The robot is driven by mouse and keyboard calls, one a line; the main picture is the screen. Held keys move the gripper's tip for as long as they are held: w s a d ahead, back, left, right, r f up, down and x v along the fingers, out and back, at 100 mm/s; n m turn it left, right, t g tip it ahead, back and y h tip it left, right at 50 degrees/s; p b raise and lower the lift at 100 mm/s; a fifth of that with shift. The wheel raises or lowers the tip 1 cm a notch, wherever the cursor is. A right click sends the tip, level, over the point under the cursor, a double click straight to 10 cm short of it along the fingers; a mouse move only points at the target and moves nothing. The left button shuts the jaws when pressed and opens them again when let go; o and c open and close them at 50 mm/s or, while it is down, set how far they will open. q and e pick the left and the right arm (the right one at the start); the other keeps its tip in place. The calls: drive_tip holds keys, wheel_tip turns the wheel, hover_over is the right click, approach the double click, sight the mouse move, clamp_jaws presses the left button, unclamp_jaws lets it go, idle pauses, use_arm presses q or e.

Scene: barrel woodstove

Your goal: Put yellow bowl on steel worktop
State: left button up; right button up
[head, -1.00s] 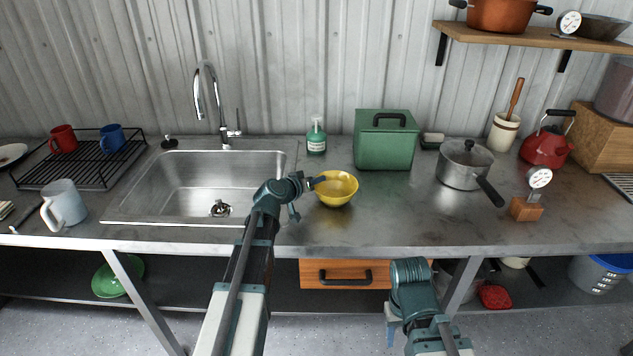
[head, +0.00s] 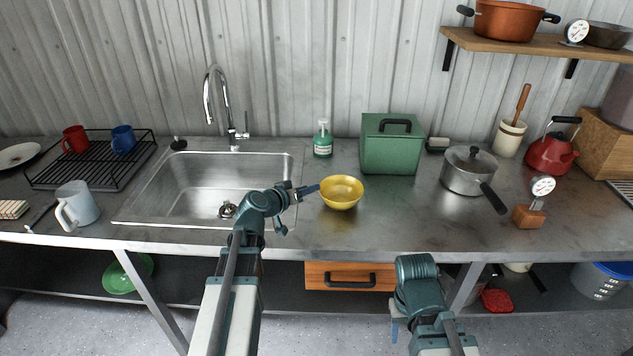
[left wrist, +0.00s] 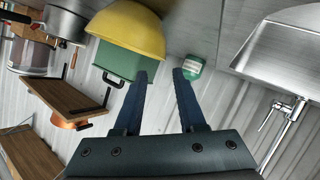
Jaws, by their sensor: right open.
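The yellow bowl (head: 342,194) sits upright on the steel worktop (head: 400,222), right of the sink and in front of the green box. My left gripper (head: 308,190) is just left of the bowl, its fingertips pointing at the bowl's left side. In the left wrist view its two blue fingers (left wrist: 162,80) are apart with nothing held between them. The bowl (left wrist: 128,30) shows there beyond the left finger, outside the gap. My right gripper (head: 394,328) hangs low in front of the worktop edge, apart from the bowl and partly hidden by its arm.
A green box (head: 390,150) and soap bottle (head: 322,140) stand behind the bowl. A saucepan (head: 467,172) and a dial on a wooden block (head: 530,215) are to the right. The sink (head: 215,185) is left. Worktop around the bowl's front and right is clear.

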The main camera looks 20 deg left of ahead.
use_arm(q)
drive_tip(key=shift+p+v, duration=0.35)
drive_tip(key=shift+v, duration=1.25)
use_arm(e)
drive_tip(key=shift+r, duration=0.55)
use_arm(q)
drive_tip(key=shift+s+a+f, duration=0.1)
use_arm(e)
drive_tip(key=shift+s, duration=0.1)
